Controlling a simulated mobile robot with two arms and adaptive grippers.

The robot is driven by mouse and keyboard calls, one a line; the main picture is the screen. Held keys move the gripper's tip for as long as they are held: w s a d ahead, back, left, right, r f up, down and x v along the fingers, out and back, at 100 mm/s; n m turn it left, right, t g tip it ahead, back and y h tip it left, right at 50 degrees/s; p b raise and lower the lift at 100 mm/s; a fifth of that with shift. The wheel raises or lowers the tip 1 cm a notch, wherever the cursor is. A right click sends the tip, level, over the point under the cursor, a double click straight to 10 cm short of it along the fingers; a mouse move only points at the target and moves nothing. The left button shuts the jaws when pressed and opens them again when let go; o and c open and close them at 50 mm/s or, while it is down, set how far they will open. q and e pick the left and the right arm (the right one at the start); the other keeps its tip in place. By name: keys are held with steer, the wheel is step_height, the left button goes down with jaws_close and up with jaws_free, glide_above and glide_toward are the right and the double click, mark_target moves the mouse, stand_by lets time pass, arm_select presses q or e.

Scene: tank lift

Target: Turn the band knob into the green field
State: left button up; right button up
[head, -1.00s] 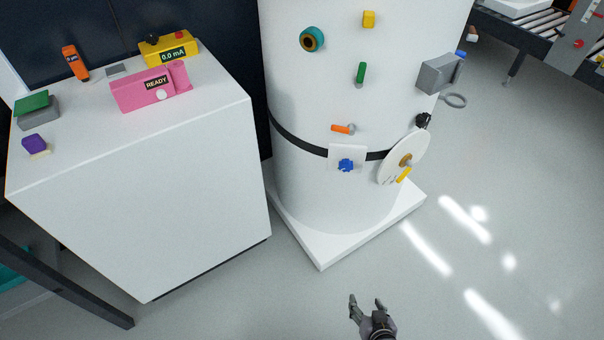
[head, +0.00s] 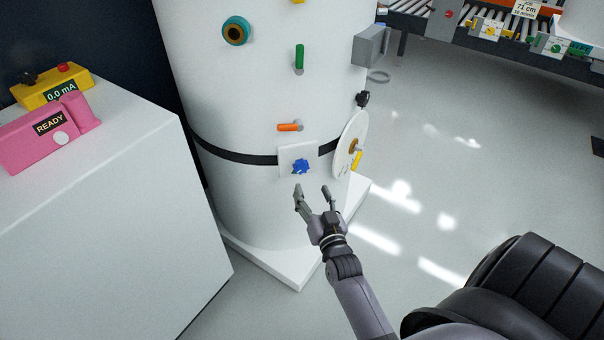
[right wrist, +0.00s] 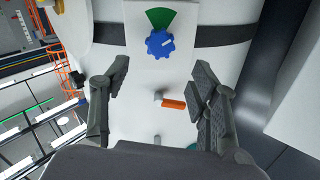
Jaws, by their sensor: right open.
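The blue band knob (head: 300,167) sits on a white plate (head: 285,153) on the tank's black band. The right wrist view shows the knob (right wrist: 160,44) with a short white mark near its middle. The green field (right wrist: 160,17) is a wedge on the plate, beyond the knob in that view; I cannot make it out in the head view. My right gripper (head: 313,192) is open and empty, just below the knob in the head view. In the right wrist view its fingers stand apart, short of the knob. My left gripper is not in view.
Near the knob are an orange handle (head: 289,127) and a white disc (head: 346,140) with a yellow handle. A green handle (head: 299,57) and a teal ring (head: 236,31) are higher on the tank. A white cabinet (head: 150,190) stands at the left.

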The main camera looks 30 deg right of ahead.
mark_target(302, 169)
steer(key=b+x, duration=0.1)
steer(key=x, duration=0.7)
steer(key=shift+f, duration=0.1)
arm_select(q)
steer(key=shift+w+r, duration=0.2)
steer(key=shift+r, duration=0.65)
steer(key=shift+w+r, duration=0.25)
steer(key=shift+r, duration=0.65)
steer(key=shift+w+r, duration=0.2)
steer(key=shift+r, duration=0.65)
arm_select(e)
steer(key=shift+w+d, duration=0.15)
steer(key=shift+w, duration=0.35)
steer(key=shift+c, duration=0.4)
steer(key=c, duration=1.1)
